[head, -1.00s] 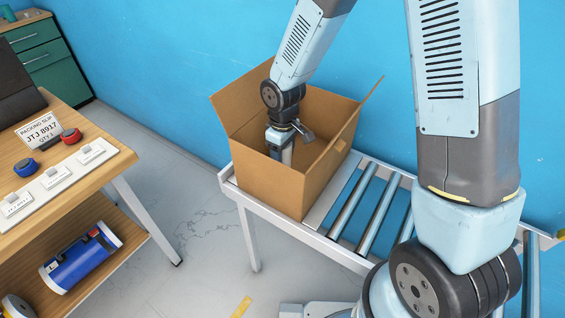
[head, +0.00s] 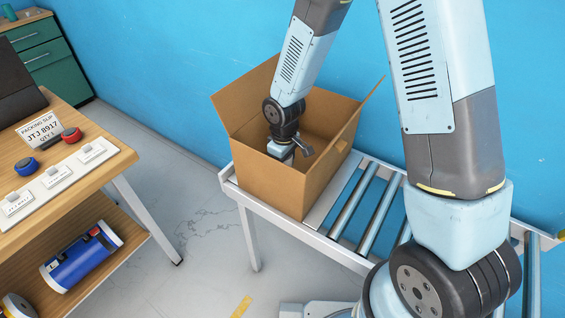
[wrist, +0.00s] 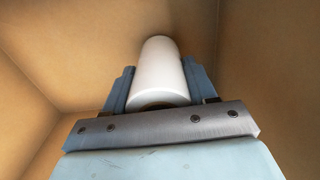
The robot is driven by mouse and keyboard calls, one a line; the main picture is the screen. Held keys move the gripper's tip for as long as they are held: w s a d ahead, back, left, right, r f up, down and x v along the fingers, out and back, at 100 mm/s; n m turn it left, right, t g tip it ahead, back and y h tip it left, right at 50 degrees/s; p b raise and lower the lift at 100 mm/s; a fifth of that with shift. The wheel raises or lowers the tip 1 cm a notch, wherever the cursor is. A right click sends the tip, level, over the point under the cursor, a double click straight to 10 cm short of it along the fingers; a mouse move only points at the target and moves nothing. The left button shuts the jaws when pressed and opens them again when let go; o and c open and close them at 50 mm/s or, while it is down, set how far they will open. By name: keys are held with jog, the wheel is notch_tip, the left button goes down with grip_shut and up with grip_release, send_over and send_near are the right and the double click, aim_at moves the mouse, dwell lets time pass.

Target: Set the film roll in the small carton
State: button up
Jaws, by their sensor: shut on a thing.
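The film roll (wrist: 158,75) is a white cylinder in the wrist view, between the two fingers of my gripper (wrist: 158,92). My gripper is shut on it. Carton walls surround the roll in that view. In the head view the open brown carton (head: 270,185) stands on the roller conveyor with its flaps up. My wrist reaches down inside it, and the fingers and the roll are hidden behind its front wall. I cannot tell whether the roll touches the carton floor.
The conveyor (head: 350,215) runs right from the carton. A wooden desk (head: 75,160) at left holds a packing slip (head: 42,128), red and blue items and white label cards. A blue cylinder (head: 82,258) lies on its lower shelf. A blue wall stands behind.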

jog(key=shift+f, duration=0.2)
jog(key=o, duration=1.2)
jog(key=shift+r, duration=0.15)
